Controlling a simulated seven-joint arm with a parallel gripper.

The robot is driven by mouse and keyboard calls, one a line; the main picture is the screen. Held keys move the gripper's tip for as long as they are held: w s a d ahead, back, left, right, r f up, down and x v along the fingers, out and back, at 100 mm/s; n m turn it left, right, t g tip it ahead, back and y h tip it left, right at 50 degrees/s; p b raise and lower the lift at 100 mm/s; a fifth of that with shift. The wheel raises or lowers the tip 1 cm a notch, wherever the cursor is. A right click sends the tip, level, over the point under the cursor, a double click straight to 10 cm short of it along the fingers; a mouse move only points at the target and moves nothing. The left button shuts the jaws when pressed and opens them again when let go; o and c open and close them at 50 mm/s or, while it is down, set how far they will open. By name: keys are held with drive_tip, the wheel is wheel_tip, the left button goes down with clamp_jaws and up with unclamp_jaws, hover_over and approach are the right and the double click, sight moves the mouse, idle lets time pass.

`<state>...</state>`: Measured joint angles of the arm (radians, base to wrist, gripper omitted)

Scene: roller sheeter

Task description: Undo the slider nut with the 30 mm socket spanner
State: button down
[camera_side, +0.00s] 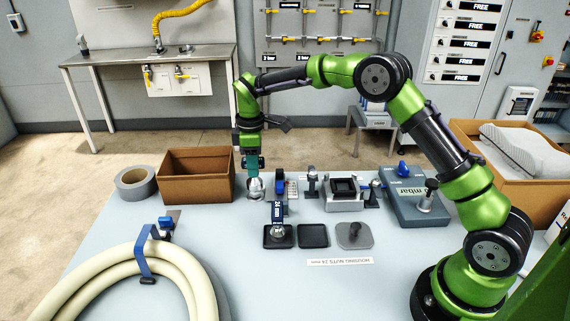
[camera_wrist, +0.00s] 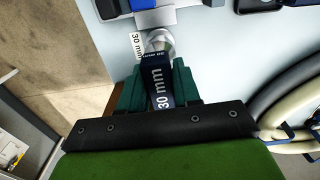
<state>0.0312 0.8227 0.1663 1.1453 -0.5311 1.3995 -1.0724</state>
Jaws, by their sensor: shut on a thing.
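My gripper (camera_side: 251,164) points down at the back of the table, right of the cardboard box. It is shut on the dark blue 30 mm socket spanner (camera_wrist: 160,86). The spanner's silver socket (camera_side: 256,187) shows below the fingers, at or just above the tabletop; I cannot tell if it touches. In the wrist view the socket (camera_wrist: 158,42) lies ahead of the teal fingers, beside a white "30 mm" label (camera_wrist: 137,45). A 24 mm spanner (camera_side: 278,214) stands on a black pad in front. I cannot make out which part is the slider nut.
The cardboard box (camera_side: 196,176) is close on the left, with a tape roll (camera_side: 135,182) beyond. Small fixtures and a grey block (camera_side: 344,194) stand to the right, then a blue-grey unit (camera_side: 410,208). Cream hose coils (camera_side: 130,275) fill the front left. The front middle is clear.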

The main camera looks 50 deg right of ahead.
drive_tip(key=shift+r, duration=0.15)
drive_tip(key=shift+r, duration=2.4)
